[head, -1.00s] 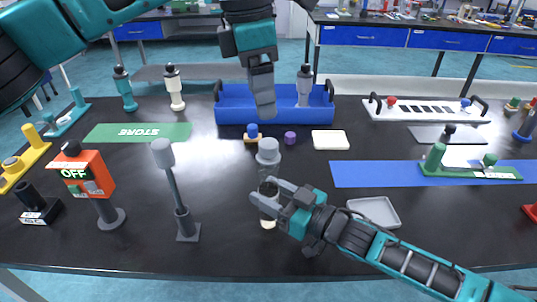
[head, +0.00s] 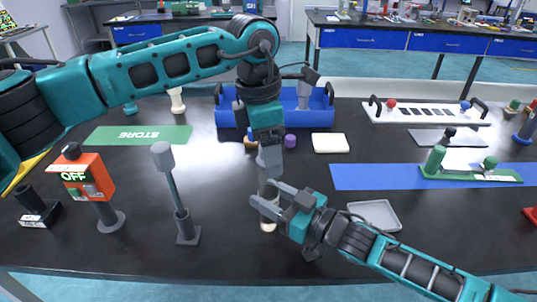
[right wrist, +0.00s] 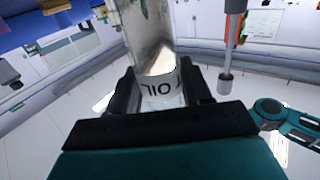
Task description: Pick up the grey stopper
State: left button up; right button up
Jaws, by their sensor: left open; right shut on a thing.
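My right gripper (head: 268,198) is shut on a small bottle (head: 268,226), whose pale base shows below the fingers. In the right wrist view the bottle (right wrist: 160,92) carries a white label reading OIL, between the dark fingers. My left gripper (head: 269,168) is open and points down right above the bottle and the right fingers. The grey stopper is hidden by the left gripper in the head view, and I cannot make it out clearly in the right wrist view. Whether the left fingers touch it cannot be told.
A grey-headed post (head: 174,190) and an orange OFF box (head: 88,176) stand to the left. A grey tray (head: 375,214) lies to the right, near my right arm. A blue bin (head: 320,112) and a white block (head: 330,143) are behind. The front table strip is clear.

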pick_arm(q)
jog(key=c, duration=1.1)
jog(key=shift+r, duration=0.1)
notch_tip(320, 180, up, 15)
dwell(0.7)
pick_arm(e)
jog(key=o, duration=1.2)
